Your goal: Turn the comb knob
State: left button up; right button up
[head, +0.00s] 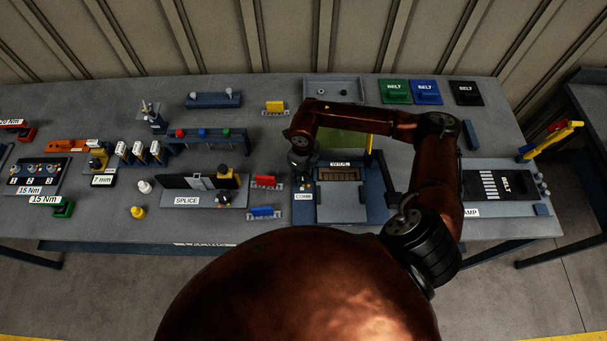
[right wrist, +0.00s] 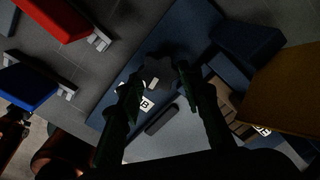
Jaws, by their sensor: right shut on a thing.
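The comb knob (right wrist: 160,72) is a dark lobed knob on the blue side of the press. In the right wrist view it sits between the fingertips of my right gripper (right wrist: 160,88), which is shut on it. In the head view my right gripper (head: 301,168) points down just above the COMB label (head: 303,197) and hides the knob. My left gripper is not in view.
A red block (head: 264,182) and a blue block (head: 263,211) stand left of the press. The SPLICE station (head: 187,201) is farther left. Green, blue and black BELT pieces (head: 395,91) lie at the back right. My right arm crosses above the press.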

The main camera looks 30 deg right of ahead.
jog(key=shift+w+r+m, duration=0.25)
jog(key=shift+m, duration=0.55)
jog(key=o, duration=0.9)
jog(key=shift+o, duration=1.3)
jog(key=shift+s+f, duration=0.1)
jog(key=shift+s, duration=0.1)
